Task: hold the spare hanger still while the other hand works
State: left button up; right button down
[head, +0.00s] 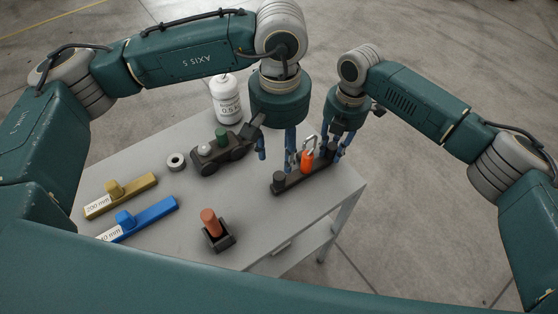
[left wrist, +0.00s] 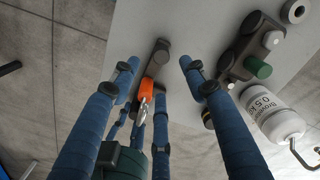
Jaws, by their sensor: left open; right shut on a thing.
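The spare hanger appears to be the dark bar (head: 291,184) with a dark knob at its near end, lying on the grey table. An orange piece (head: 307,161) with a metal loop stands upright on its middle; it also shows in the left wrist view (left wrist: 147,88). My right gripper (head: 335,153) is shut at the far right end of the bar; its fingers hide that end. My left gripper (head: 277,165) is open and empty, pointing down over the near end. In the left wrist view, the bar's near knob (left wrist: 161,46) lies between its spread fingers (left wrist: 158,68).
A dark block (head: 208,163) with grey and green knobs sits left of my left gripper, near a white 0.5 kg bottle (head: 227,105).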

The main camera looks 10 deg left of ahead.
aim_at(279, 177)
pick_arm(q)
jog(key=shift+r, duration=0.35)
notch_tip(279, 177, down, 12)
jog(key=n, duration=2.9)
jog(key=shift+n, duration=0.3)
